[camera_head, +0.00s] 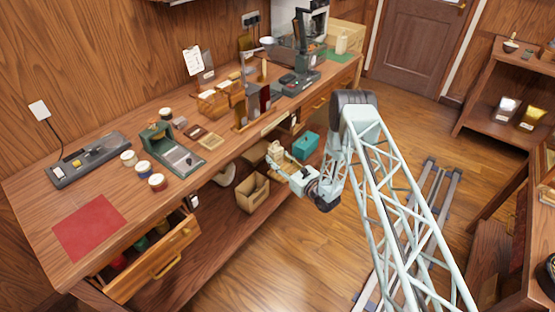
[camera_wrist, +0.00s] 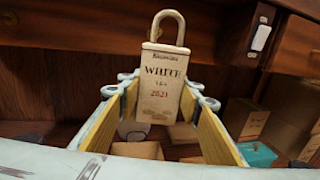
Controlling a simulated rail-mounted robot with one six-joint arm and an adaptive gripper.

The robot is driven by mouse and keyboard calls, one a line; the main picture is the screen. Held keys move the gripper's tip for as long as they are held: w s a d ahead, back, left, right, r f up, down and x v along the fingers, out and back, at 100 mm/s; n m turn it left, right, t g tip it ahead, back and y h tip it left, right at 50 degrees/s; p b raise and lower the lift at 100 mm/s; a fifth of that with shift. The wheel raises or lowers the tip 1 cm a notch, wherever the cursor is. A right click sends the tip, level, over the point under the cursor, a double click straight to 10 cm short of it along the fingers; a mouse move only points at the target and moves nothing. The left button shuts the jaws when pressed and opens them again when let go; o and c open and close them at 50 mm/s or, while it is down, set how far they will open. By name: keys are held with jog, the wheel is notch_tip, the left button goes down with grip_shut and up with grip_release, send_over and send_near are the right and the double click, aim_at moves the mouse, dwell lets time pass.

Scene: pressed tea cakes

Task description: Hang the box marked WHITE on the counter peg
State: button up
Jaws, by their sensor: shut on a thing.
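The box marked WHITE (camera_wrist: 159,88) is cream with dark and red print, "2021" among it, and has a tan loop (camera_wrist: 166,20) at its top. It stands upright between the fingers of my gripper (camera_wrist: 160,103), which is shut on it. In the head view my gripper (camera_head: 280,160) and the pale box (camera_head: 274,149) are in front of the counter (camera_head: 236,158), below its top and above the lower shelf. I cannot make out the counter peg in either view.
An open carton (camera_head: 252,194) and a teal box (camera_head: 305,145) are on the lower shelf. An open drawer (camera_head: 160,255) juts out at the left. Counter drawers edge the top.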

jog(key=w+a+f+b, duration=0.1)
jog(key=w+a+b, duration=0.1)
jog(key=w+a, duration=0.3)
jog(key=shift+a+f, duration=0.25)
jog(key=shift+a, duration=0.65)
dwell(1.1)
jog(key=shift+w+a+b, duration=0.1)
jog(key=shift+b, duration=0.3)
dwell(0.5)
jog(key=o, duration=0.9)
jog(key=o, duration=0.8)
jog(key=shift+s+d, duration=0.2)
